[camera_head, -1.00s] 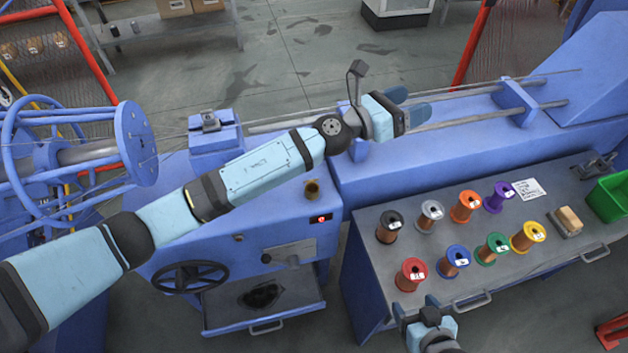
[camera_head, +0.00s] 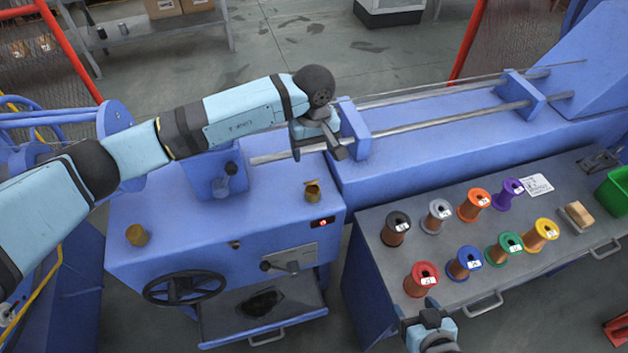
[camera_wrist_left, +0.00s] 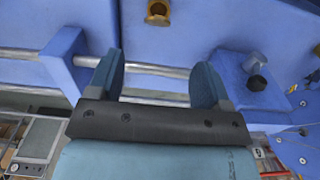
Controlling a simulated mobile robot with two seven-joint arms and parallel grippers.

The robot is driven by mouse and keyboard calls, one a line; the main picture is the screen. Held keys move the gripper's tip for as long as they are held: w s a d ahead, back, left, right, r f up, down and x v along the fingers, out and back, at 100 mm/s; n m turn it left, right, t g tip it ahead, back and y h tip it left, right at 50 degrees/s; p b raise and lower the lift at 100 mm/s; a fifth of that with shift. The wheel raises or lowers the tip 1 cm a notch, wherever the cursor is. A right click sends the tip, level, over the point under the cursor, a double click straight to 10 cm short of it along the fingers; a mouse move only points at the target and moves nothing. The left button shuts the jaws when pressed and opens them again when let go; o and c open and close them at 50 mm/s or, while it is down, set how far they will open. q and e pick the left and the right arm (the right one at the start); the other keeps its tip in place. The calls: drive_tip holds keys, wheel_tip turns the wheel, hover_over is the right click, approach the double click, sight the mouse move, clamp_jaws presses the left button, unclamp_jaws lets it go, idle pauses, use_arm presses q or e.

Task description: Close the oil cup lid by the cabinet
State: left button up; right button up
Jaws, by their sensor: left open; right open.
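A brass oil cup (camera_head: 313,193) stands on top of the blue machine housing, near its right end beside the cabinet. Its lid appears raised, with a dark opening showing; it also shows at the top edge of the left wrist view (camera_wrist_left: 158,14). A second brass cup (camera_head: 137,235) stands at the housing's left end. My left gripper (camera_head: 318,150) is open and empty, above and behind the right-hand cup and apart from it. Its two fingers (camera_wrist_left: 158,80) frame a metal rod in the wrist view. My right gripper (camera_head: 428,312) is open and empty in front of the cabinet.
The cabinet top (camera_head: 380,268) carries several coloured spools, a paper label and a green bin (camera_head: 614,192). A black handwheel (camera_head: 184,288) and a lever (camera_head: 285,267) are on the housing front. Metal rods (camera_head: 440,122) run behind. The housing top around the right cup is clear.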

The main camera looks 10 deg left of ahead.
sight(314, 182)
use_arm(q)
wheel_tip(314, 182, down, 12)
drive_tip(key=shift+f+p, duration=0.15)
drive_tip(key=shift+p, duration=0.6)
use_arm(e)
drive_tip(key=shift+r, duration=0.8)
